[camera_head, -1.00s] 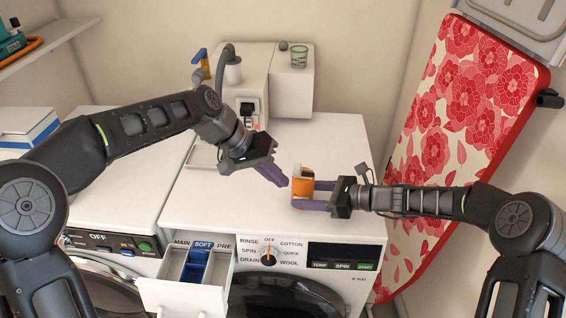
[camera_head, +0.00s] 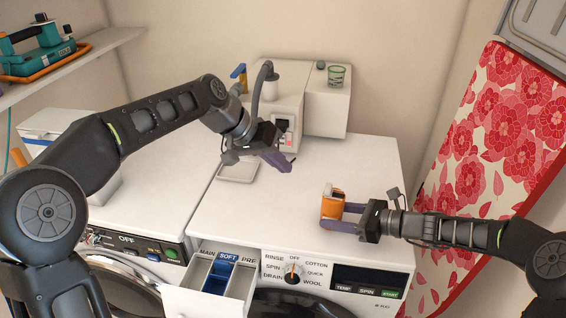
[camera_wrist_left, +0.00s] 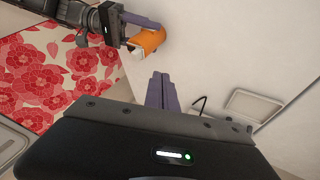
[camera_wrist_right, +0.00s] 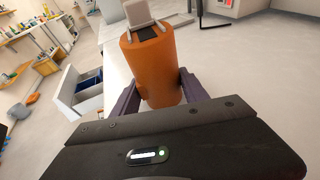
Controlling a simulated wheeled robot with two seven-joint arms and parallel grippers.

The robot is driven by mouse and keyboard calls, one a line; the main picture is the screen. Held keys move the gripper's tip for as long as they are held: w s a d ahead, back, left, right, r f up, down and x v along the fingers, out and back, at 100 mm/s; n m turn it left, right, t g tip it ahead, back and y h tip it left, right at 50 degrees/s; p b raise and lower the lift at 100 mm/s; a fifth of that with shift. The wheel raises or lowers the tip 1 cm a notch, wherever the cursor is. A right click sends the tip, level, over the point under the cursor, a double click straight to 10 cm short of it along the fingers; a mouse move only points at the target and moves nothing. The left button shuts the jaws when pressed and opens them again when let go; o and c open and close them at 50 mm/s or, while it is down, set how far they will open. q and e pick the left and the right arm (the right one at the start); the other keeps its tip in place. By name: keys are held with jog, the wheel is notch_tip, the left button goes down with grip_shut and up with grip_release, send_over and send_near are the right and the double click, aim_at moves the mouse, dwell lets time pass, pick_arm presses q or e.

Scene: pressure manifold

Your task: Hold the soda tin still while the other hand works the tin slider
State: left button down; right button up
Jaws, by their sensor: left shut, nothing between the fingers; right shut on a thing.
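The soda tin (camera_head: 331,207) is an orange cylinder near the front right of the washing machine's white top. My right gripper (camera_head: 345,217) is shut on it, one purple finger on each side. In the right wrist view the tin (camera_wrist_right: 155,68) fills the middle between the fingers, with a light grey tin slider (camera_wrist_right: 141,12) at its top end. My left gripper (camera_head: 286,166) is shut and empty, up and to the left of the tin. In the left wrist view its fingers (camera_wrist_left: 162,92) are together, and the tin (camera_wrist_left: 148,42) is well apart from them.
An open detergent drawer (camera_head: 215,285) sticks out at the front of the washing machine. A shallow white tray (camera_head: 237,172) lies on the top, left of my left gripper. A white dispenser (camera_head: 327,106) stands at the back. The ironing board (camera_head: 510,130) leans at the right.

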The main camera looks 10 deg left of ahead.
aim_at(328, 190)
pick_arm(q)
jog(key=w+d+f, duration=0.2)
jog(key=d+f, duration=0.4)
jog(key=d, duration=0.2)
jog(key=d, duration=0.3)
jog(key=shift+s+d, duration=0.2)
jog(key=shift+d, duration=0.1)
jog(key=shift+a, duration=0.1)
